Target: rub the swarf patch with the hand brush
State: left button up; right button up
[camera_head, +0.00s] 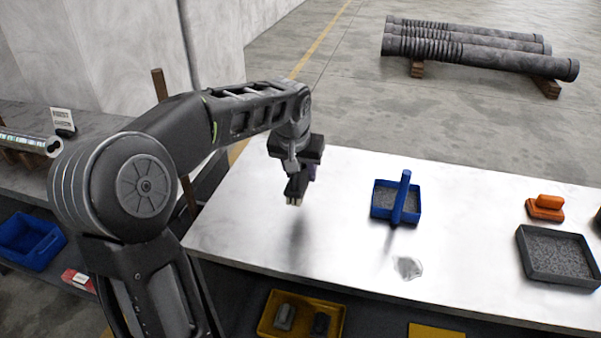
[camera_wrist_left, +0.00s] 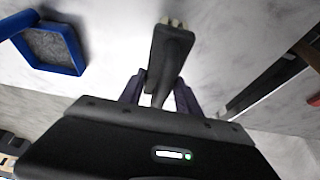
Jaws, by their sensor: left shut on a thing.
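My left gripper (camera_head: 304,172) is shut on a dark hand brush (camera_head: 296,187), above the left part of the white table (camera_head: 340,240). In the left wrist view the brush (camera_wrist_left: 168,62) stands out between the two fingers (camera_wrist_left: 160,92), with pale bristle tufts at its far end. The brush casts a shadow on the table and looks clear of it. The swarf patch (camera_head: 408,267), a small silvery-grey spot, lies near the table's front edge, right of the brush and apart from it. My right gripper is not in view.
A blue tray (camera_head: 376,212) with grey filling and an upright blue bar stands between brush and patch, farther back. At right are an orange block (camera_head: 546,213) and a dark tray (camera_head: 527,262). A yellow bin (camera_head: 268,318) sits below the table. The table's left part is clear.

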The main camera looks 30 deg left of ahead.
pick_arm(q)
jog(key=shift+r, duration=0.3)
jog(key=shift+r+p, duration=1.15)
jog(key=shift+r, duration=0.25)
